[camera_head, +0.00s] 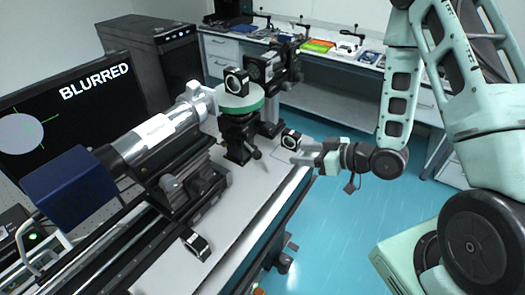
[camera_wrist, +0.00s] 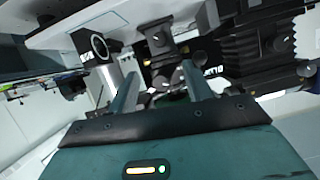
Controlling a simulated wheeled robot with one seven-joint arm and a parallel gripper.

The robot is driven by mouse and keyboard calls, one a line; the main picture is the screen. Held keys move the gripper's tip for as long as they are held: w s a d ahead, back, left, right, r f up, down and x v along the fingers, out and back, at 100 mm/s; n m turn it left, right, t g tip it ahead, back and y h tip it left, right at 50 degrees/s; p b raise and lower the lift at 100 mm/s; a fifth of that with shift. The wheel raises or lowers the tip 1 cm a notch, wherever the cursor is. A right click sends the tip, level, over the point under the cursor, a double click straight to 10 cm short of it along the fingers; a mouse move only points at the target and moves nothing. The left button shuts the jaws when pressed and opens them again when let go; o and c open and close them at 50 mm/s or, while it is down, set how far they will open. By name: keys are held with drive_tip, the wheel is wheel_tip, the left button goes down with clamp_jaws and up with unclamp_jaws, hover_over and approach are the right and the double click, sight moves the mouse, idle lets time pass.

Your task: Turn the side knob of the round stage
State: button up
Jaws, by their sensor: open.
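The round stage (camera_head: 240,102) has a pale disc with a green rim on a black mount, and a black ring-shaped holder stands on it. Its side knob (camera_head: 256,154) appears as a small dark knob low on the mount's right side. My gripper (camera_head: 294,158) is to the right of the knob and apart from it, pointing left toward the mount. In the wrist view my gripper (camera_wrist: 165,82) has its two fingers spread, with black mount parts and small knobs beyond them. I cannot tell there which knob is the side knob. Nothing is held.
A black ring mount (camera_head: 291,139) stands close behind my gripper. A silver cylinder (camera_head: 158,130) with a blue end lies left of the stage. A monitor (camera_head: 70,120) reads "BLURRED". Another small black mount (camera_head: 196,245) is at the front.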

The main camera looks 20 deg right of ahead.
drive_tip(key=p+x, duration=0.5)
drive_tip(key=x, duration=1)
drive_tip(key=shift+f, duration=0.2)
drive_tip(key=c, duration=1)
